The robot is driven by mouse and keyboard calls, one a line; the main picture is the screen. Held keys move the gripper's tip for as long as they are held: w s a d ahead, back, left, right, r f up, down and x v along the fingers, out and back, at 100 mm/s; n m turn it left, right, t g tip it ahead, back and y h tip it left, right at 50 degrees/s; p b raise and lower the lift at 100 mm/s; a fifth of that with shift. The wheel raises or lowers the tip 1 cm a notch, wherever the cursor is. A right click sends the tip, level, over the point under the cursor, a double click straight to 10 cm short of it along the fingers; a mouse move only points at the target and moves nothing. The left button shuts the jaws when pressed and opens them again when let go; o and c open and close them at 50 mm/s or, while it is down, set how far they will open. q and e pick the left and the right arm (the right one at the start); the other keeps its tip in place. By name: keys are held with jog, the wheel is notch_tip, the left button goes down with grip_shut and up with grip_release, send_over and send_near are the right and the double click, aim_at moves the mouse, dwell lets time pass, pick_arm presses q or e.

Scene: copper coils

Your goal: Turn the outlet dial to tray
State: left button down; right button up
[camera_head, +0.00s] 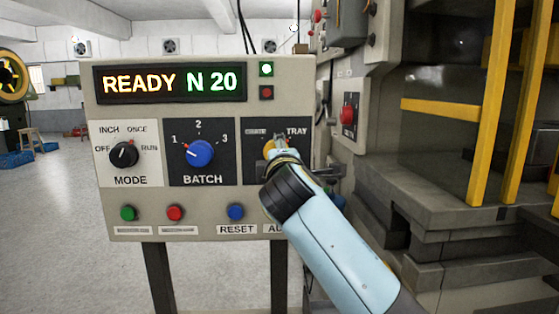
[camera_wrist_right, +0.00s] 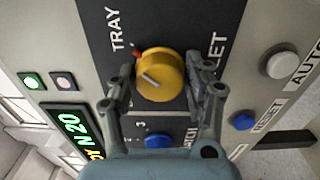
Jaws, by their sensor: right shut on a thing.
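The outlet dial is a round yellow knob (camera_wrist_right: 160,75) on a dark panel plate, with a short pale line on its face. A red tip shows at its edge on the side of the TRAY label (camera_wrist_right: 115,30). My right gripper (camera_wrist_right: 160,86) is shut on the dial, one finger on each side. In the head view the dial (camera_head: 268,148) is mostly hidden behind my right gripper (camera_head: 284,157), and the CRATE label is partly covered. My left gripper is not in view.
The grey control box (camera_head: 100,222) also holds a black mode knob (camera_head: 123,154), a blue batch knob (camera_head: 200,153) and several push buttons. Its display (camera_head: 170,82) reads READY N 20. A machine with yellow bars (camera_head: 490,100) stands close at right. Open floor lies at left.

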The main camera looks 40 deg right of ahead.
jog(key=shift+f+m, duration=0.1)
jog(key=shift+m, duration=0.2)
dwell(0.4)
jog(key=o, duration=1.1)
jog(key=shift+o, duration=0.2)
jog(key=v, duration=0.7)
jog(key=shift+s, duration=0.3)
jog(key=shift+a, duration=0.1)
